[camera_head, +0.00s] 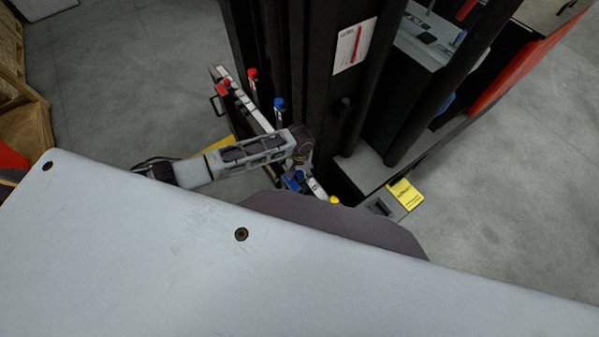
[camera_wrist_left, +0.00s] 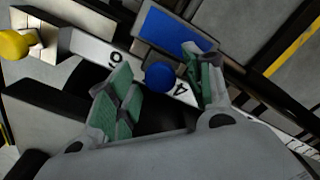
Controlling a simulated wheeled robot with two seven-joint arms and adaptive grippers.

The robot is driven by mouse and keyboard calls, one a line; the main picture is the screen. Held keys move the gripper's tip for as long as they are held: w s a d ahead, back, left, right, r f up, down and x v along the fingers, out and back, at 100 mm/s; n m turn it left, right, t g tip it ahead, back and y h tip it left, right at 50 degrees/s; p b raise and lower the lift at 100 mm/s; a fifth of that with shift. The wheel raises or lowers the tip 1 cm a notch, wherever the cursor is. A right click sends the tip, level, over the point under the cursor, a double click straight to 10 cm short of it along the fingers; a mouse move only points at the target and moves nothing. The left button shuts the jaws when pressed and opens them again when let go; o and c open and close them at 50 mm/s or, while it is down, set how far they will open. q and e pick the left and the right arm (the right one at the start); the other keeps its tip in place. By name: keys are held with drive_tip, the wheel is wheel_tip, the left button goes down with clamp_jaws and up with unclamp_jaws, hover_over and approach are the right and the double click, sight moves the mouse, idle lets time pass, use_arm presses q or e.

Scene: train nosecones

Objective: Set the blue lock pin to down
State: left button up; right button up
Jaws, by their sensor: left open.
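The blue lock pin (camera_wrist_left: 160,75) shows in the left wrist view as a round blue knob at a white numbered strip, beside a blue rectangular plate (camera_wrist_left: 176,38). My left gripper (camera_wrist_left: 158,66) is open, its green-padded fingers on either side of the knob in the picture. I cannot tell whether either finger touches it. In the head view my left gripper (camera_head: 297,172) points down at the near end of the strip, with blue parts (camera_head: 292,183) beside it, partly hidden by the gripper. My right gripper is not in view.
A yellow knob (camera_wrist_left: 14,45) lies left of the pin in the wrist view. Red (camera_head: 252,74) and blue (camera_head: 279,103) knobs stand farther up the strip. Dark vertical posts (camera_head: 345,110) rise close to the right of my gripper. A yellow label (camera_head: 404,197) sits on the base.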

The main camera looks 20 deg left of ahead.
use_arm(q)
drive_tip(key=shift+r, duration=1.1)
wheel_tip(320, 180, up, 10)
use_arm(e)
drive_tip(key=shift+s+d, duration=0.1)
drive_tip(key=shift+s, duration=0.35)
use_arm(q)
drive_tip(key=shift+f, duration=0.2)
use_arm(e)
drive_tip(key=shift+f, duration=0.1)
